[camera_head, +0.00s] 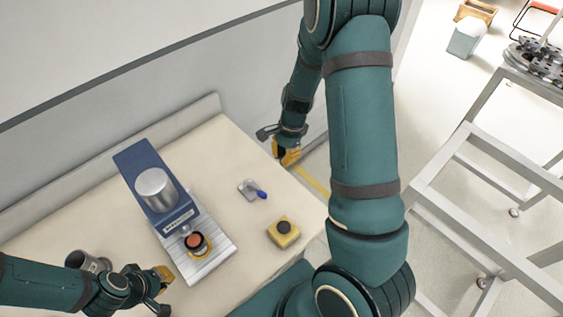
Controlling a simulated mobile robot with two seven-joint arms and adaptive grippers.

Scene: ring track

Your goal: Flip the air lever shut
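The air lever is a small grey valve (247,188) with a blue handle (262,195), on the right part of the cream bench. The handle points to the lower right. My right gripper (288,154) is beyond the bench's right edge, above and right of the lever in the picture and apart from it. It has yellow fingertips; I see nothing held, and the finger gap is not clear. My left gripper (164,276) is at the lower left, beside the silver plate, well away from the lever. Its finger gap is also unclear.
A blue and silver device (135,163) with a metal cylinder (155,188) and a red-topped part (195,241) stands left of the lever. A yellow box with a black button (283,233) sits below it. A metal cup (84,261) is by my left arm. A metal frame (480,205) stands right.

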